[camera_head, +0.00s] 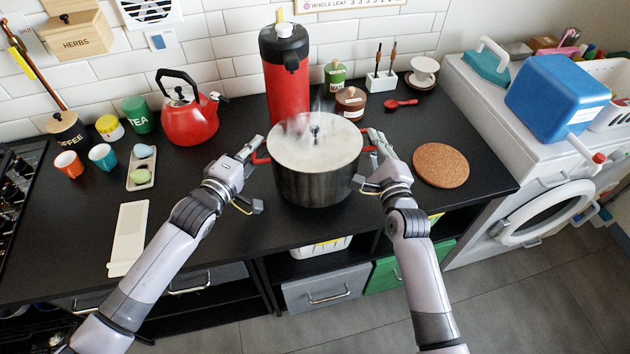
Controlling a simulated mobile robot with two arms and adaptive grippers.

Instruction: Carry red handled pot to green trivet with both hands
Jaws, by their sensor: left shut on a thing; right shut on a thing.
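I cannot tell whether the pot's base touches the counter. A round brown cork trivet (441,165) lies bare to the right of the pot. I see no green trivet on the counter.
A tall red dispenser (286,80) stands right behind the pot. A brown jar (350,103), a red spoon (400,104) and a cup (424,71) are behind to the right. A red kettle (189,115) is at left. The counter around the cork trivet is clear.

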